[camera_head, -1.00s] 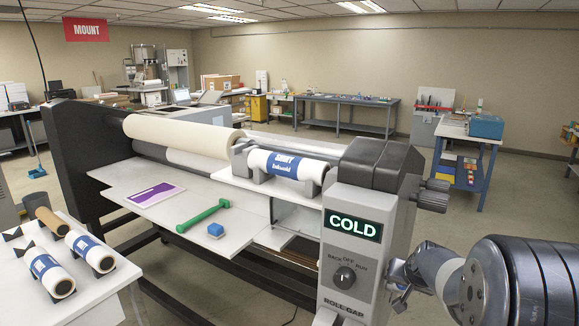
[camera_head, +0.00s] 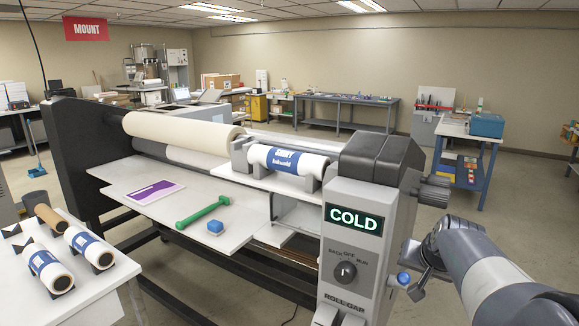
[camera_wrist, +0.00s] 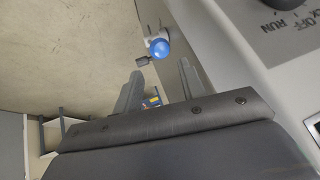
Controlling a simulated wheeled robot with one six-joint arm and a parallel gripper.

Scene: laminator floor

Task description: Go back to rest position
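My gripper (camera_head: 418,273) is at the right end of the laminator, beside its control post (camera_head: 372,215). In the wrist view its two fingers (camera_wrist: 158,88) stand apart with nothing between them. A blue ball-ended knob (camera_head: 403,278) is on the post's right side, close to the fingers in the head view. In the wrist view the knob (camera_wrist: 159,48) shows beyond the fingertips, apart from them. The post has a green-lit COLD display (camera_head: 354,220) and a black dial (camera_head: 345,272) marked BACK, OFF and RUN.
A white side table (camera_head: 90,285) with rolls is at lower left. A blue cart (camera_head: 470,165) stands behind right. Floor between is clear.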

